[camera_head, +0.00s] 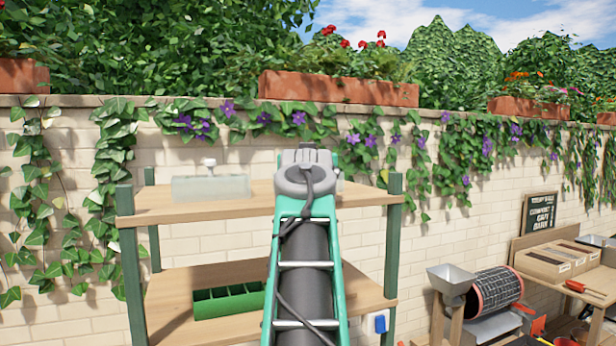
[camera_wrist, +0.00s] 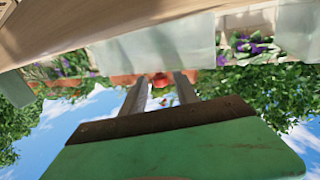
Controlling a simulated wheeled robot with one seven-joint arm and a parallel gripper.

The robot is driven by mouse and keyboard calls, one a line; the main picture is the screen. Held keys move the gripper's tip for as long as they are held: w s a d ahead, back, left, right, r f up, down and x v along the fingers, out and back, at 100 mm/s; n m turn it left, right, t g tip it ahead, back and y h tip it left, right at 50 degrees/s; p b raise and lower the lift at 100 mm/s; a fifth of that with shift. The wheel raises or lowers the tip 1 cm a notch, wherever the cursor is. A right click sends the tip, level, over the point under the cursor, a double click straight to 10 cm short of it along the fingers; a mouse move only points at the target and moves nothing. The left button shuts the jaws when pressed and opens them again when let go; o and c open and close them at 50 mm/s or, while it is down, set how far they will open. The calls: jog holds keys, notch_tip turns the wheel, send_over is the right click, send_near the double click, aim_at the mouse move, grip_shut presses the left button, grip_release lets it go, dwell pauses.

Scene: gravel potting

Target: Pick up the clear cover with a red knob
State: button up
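In the wrist view, which is roughly upside down, a pale clear cover (camera_wrist: 165,48) stands at the edge of a wooden shelf. Its red knob (camera_wrist: 160,79) shows in the gap between the fingertips of my gripper (camera_wrist: 161,78). The fingers are apart. I cannot tell whether the knob is within their reach or just beyond the tips. In the head view my arm hides the gripper, the red knob and most of this cover.
Another clear cover with a white knob (camera_head: 211,188) stands at the left of the top shelf (camera_head: 160,211). A green divided tray (camera_head: 229,301) sits on the lower shelf. A brick wall (camera_head: 230,150) with ivy rises behind. Green posts (camera_head: 393,250) flank the shelves.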

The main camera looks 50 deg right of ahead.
grip_shut()
dwell(0.5)
